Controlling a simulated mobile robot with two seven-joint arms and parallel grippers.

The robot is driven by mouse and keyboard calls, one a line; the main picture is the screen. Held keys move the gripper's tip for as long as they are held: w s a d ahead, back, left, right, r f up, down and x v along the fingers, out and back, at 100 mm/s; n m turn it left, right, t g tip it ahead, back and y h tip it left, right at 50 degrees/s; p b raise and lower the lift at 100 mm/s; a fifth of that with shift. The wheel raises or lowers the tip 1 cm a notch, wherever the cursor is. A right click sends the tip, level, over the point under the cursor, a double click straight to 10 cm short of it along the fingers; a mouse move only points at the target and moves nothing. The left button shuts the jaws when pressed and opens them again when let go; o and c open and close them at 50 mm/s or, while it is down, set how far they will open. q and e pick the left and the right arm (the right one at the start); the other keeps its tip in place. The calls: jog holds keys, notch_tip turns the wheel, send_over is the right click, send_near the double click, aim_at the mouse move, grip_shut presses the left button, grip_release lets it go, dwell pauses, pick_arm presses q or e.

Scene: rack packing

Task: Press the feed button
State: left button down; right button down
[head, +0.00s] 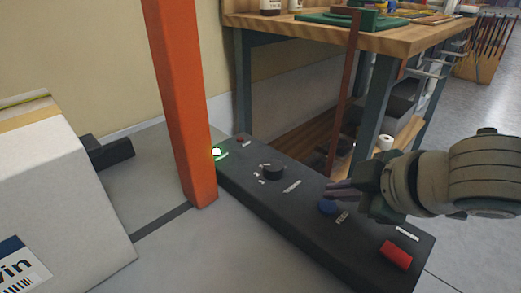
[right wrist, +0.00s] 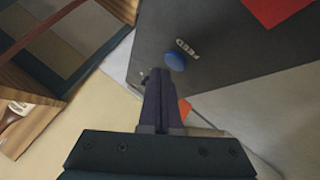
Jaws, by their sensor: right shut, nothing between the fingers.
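The blue feed button (head: 326,206) sits on a long dark control panel (head: 270,205), with the label FEED beside it. My right gripper (head: 335,192) comes in from the right, shut and empty, with its fingertips just above and beside the blue button in the head view. In the right wrist view the shut fingers (right wrist: 155,80) point toward the blue button (right wrist: 174,62), which shows just beyond and to the right of the tips. I cannot tell whether the tips touch it. My left gripper is not in view.
An orange post (head: 180,100) stands at the panel's left side. A white box (head: 60,185) is at left. A wooden workbench (head: 345,35) stands behind.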

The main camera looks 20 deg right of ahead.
aim_at(334, 210)
jog(key=shift+f, duration=0.35)
jog(key=shift+f, duration=0.45)
dwell(0.5)
jog(key=shift+r, duration=0.15)
jog(key=shift+r+p, duration=0.75)
jog(key=shift+p, duration=0.15)
notch_tip(334, 210, up, 5)
jog(key=p, duration=0.5)
jog(key=shift+p, duration=0.4)
